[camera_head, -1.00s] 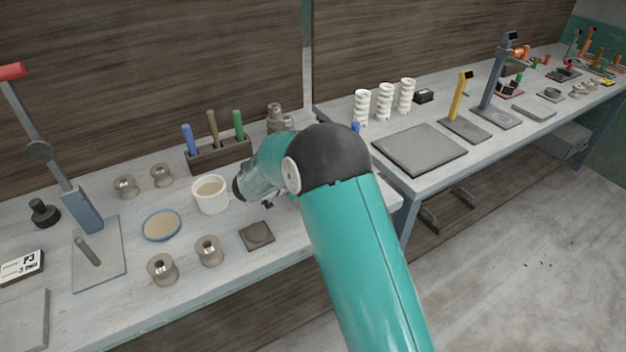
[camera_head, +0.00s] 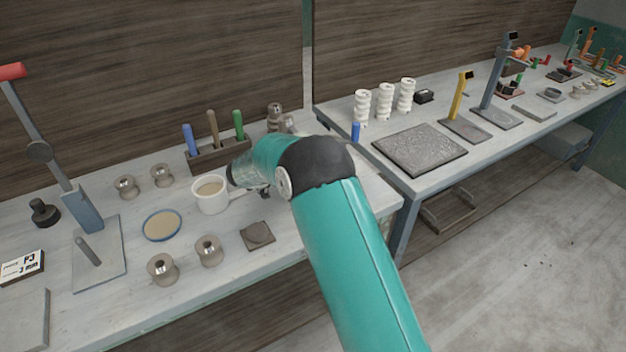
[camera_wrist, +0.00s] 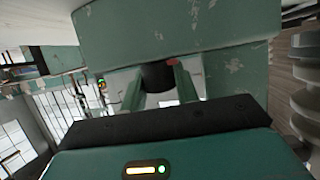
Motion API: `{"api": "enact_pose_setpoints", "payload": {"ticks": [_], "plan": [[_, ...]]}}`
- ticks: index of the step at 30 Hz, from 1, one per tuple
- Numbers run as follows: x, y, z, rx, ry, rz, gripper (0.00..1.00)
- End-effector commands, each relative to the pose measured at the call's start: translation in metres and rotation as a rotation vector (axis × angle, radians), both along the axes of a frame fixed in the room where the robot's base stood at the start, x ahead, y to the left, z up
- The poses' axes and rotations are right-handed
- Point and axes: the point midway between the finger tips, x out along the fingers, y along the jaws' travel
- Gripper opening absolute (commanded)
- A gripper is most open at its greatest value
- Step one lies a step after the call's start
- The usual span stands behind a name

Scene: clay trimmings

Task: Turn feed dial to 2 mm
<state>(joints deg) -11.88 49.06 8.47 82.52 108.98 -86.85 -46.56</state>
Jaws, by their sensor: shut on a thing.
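In the wrist view, a dark round knob, which I take as the feed dial (camera_wrist: 157,76), sits below a worn green housing (camera_wrist: 195,28). My gripper (camera_wrist: 158,84) has its two green fingers on either side of the knob, closed on it. A small red mark (camera_wrist: 173,62) shows at the knob's upper right. No dial scale or number is readable, so the setting cannot be told. In the head view, my arm hides the gripper and the dial.
In the head view, a white mug (camera_head: 210,195) stands close to my arm on the left bench. A tool rack (camera_head: 218,156), a blue dish (camera_head: 162,225) and several metal spools (camera_head: 209,251) are nearby. A grey slab (camera_head: 420,149) lies on the right bench.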

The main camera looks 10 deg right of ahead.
Motion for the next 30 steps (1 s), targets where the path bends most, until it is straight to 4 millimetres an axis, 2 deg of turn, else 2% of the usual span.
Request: {"api": "enact_pose_setpoints", "payload": {"ticks": [1, 4, 19, 23, 30], "plan": [[0.0004, -0.0013, 0.0015, -0.003, -0.003, -0.002, 0.32], [0.0004, -0.0013, 0.0012, -0.002, -0.002, -0.001, 0.52], [0.0005, 0.0000, 0.0002, 0.000, -0.001, 0.029, 0.52], [-0.0002, 0.0003, 0.0009, 0.000, -0.001, 0.104, 0.52], [-0.0014, -0.0009, 0.0011, 0.000, 0.000, 0.336, 0.52]]}}
